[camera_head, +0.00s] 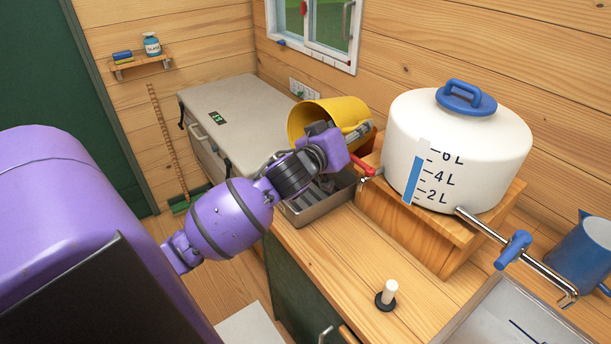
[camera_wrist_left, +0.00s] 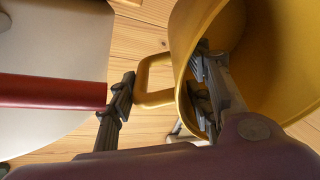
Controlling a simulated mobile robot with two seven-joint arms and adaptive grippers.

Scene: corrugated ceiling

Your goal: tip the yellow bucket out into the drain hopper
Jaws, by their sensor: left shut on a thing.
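The yellow bucket (camera_head: 308,116) is tilted on its side above the counter, its mouth facing left in the head view. My left gripper (camera_head: 345,138) is shut on it. In the left wrist view, the gripper (camera_wrist_left: 165,75) has one finger inside the bucket's rim and the other outside, with the yellow handle (camera_wrist_left: 143,97) of the bucket (camera_wrist_left: 187,30) between them. A metal basin (camera_head: 312,213), apparently the drain hopper, lies below the bucket and is partly hidden by my arm. The bucket's contents cannot be seen. My right gripper is out of view.
A blue-handled pipe (camera_head: 515,250) sticks out over a metal tray (camera_head: 500,325). A white-topped peg (camera_head: 389,291) stands on the counter. A grey chest (camera_head: 235,105) is behind.

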